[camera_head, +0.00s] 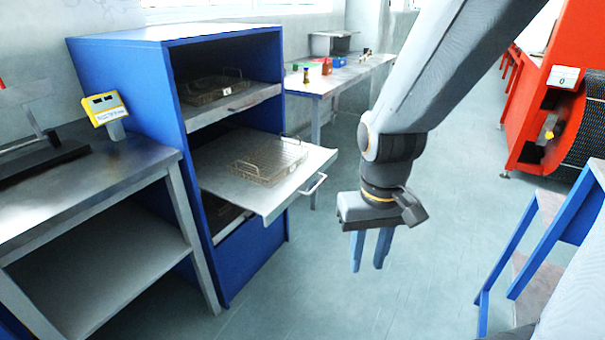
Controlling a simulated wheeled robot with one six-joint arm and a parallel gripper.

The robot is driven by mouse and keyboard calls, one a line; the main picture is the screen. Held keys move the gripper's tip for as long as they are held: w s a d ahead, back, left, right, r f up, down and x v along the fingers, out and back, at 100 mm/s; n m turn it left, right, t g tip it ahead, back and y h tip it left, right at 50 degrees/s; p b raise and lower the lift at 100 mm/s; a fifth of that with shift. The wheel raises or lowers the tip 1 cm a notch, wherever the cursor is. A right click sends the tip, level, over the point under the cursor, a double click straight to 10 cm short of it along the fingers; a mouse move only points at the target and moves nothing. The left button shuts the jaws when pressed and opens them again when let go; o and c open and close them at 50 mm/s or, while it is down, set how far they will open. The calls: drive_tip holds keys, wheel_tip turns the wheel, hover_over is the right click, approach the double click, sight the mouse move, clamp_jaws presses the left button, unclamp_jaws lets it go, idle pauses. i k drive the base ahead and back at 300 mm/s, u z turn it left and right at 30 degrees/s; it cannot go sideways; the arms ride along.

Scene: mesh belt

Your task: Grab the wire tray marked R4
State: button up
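A wire tray (270,162) lies on the pulled-out middle drawer shelf (268,208) of a blue cabinet (130,85). No label can be read on it. A second wire tray (208,90) lies on the upper shelf (232,109) and bears a small white tag too small to read. A third tray (222,214) is partly hidden in the dark lower bay. My gripper (368,269) points down over the floor, to the right of the middle shelf and apart from it. Its two blue fingers are apart with nothing between them.
The middle shelf juts out with a metal handle (313,184) at its front. A grey table (90,185) with a yellow display (103,107) adjoins the cabinet at left. A bench (335,80) stands behind. A red machine (560,110) and blue frame (535,240) are at right. Floor between is clear.

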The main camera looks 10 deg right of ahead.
sight(251, 154)
drive_tip(key=z, duration=0.35)
drive_tip(key=k, duration=0.3)
drive_tip(key=u, duration=1.3)
drive_tip(key=i, duration=1.65)
drive_tip(key=z, duration=0.85)
drive_tip(key=i, duration=0.4)
drive_tip(key=z, duration=0.3)
